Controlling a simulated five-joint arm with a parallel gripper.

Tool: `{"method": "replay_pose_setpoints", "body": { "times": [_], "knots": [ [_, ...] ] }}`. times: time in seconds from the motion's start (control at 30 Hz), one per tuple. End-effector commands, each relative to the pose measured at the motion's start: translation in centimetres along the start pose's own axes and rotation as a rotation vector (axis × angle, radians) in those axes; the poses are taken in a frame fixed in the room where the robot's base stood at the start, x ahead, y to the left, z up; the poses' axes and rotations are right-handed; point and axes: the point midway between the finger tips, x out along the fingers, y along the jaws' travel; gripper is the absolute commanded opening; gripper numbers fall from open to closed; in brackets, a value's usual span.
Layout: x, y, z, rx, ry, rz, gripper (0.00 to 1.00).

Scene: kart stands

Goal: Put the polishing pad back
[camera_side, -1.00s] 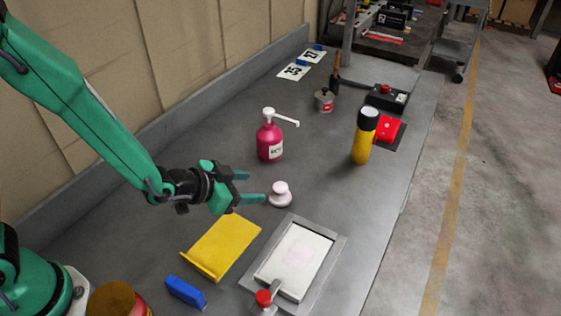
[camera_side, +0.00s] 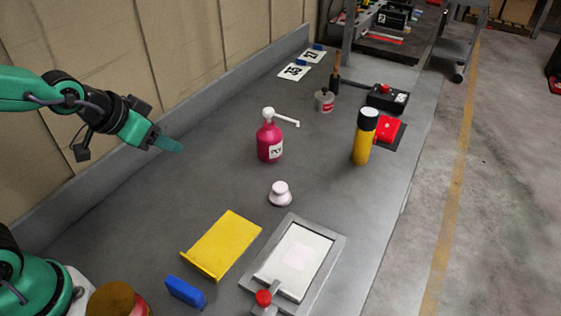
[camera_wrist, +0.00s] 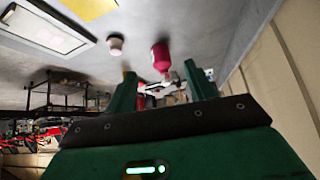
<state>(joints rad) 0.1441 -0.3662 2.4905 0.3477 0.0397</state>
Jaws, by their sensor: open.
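The polishing pad, a small pale pink-white piece with a round knob (camera_side: 280,195), stands upright on the grey bench, between the pink bottle and the framed white plate (camera_side: 312,249). A faint pale square lies on the plate. In the wrist view, which looks upside down, the pad (camera_wrist: 115,46) and the plate (camera_wrist: 40,30) show at the top left. My gripper (camera_side: 168,143) is raised at the left, well away from the pad, open and empty. Its two fingers (camera_wrist: 160,85) show in the wrist view with nothing between them.
A pink pump bottle (camera_side: 269,140) stands behind the pad. A yellow folder-like piece (camera_side: 222,245) and a blue block (camera_side: 185,293) lie in front. A red-knobbed clamp (camera_side: 264,298) sits at the plate's near end.

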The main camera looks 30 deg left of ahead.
Motion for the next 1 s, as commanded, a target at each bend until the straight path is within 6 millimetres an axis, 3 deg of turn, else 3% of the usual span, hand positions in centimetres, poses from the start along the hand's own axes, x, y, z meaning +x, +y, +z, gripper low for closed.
{"method": "replay_pose_setpoints", "body": {
  "times": [0.2, 0.43, 0.6, 1.0],
  "knots": [
    [-5.1, -1.9, 2.4, -0.077, -0.075, -0.040, 0.54],
    [-9.1, -2.8, 5.2, -0.139, -0.149, -0.068, 0.54],
    [-10.3, -3.0, 6.2, -0.159, -0.175, -0.075, 0.54],
    [-10.4, -3.0, 6.3, -0.161, -0.180, -0.076, 0.54]
  ]
}}
